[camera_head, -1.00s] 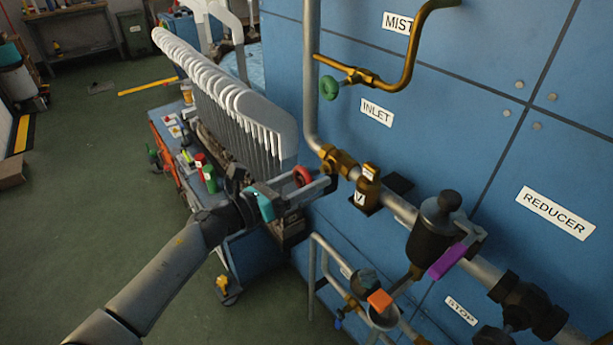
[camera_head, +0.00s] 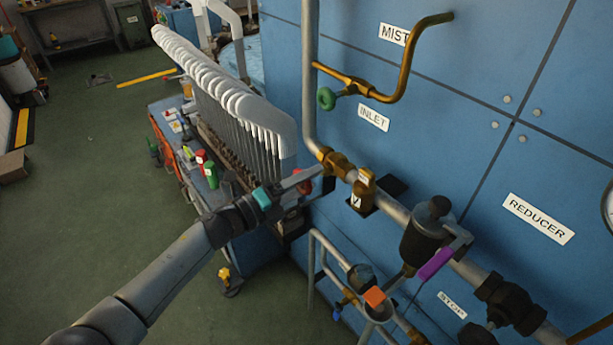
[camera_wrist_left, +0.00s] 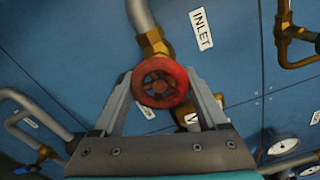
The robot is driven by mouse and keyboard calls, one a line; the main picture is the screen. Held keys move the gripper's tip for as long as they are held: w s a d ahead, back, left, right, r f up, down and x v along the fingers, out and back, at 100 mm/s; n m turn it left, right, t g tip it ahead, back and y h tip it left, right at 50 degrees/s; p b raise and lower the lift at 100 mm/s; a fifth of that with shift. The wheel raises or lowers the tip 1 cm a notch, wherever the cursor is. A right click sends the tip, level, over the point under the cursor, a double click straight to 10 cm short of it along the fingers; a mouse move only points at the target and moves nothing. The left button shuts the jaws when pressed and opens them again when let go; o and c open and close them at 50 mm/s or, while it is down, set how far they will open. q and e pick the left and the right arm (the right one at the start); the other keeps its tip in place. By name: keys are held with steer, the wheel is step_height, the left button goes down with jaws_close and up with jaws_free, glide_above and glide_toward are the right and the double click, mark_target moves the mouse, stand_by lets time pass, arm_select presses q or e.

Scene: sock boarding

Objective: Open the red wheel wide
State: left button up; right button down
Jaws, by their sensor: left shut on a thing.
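The red wheel (camera_wrist_left: 160,82) is a round spoked handwheel on a brass valve, near the INLET label. In the left wrist view it sits between the two fingers of my left gripper (camera_wrist_left: 162,92), which is shut on its rim from both sides. In the head view only a bit of the red wheel (camera_head: 305,181) shows behind the fingers of my left gripper (camera_head: 306,184). The brass valve body (camera_head: 337,163) joins the vertical grey pipe there. My right gripper is in neither view.
A green handwheel (camera_head: 326,98) on a brass pipe is above. A black valve with a purple lever (camera_head: 436,264) and an orange-handled fitting (camera_head: 374,297) are to the lower right. A cart with a row of white sock boards (camera_head: 222,88) stands left of the blue wall (camera_head: 460,110).

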arm_select(q)
steer(key=n+p, duration=0.1)
steer(key=n, duration=0.2)
steer(key=shift+r+n, duration=0.1)
steer(key=shift+n, duration=0.2)
steer(key=shift+n+p, duration=0.65)
steer(key=shift+n, duration=0.75)
steer(key=o, duration=1.3)
steer(key=v, duration=1.5)
steer(key=shift+s+a+p, duration=0.1)
steer(key=shift+a+p, duration=0.05)
steer(key=shift+p, duration=0.2)
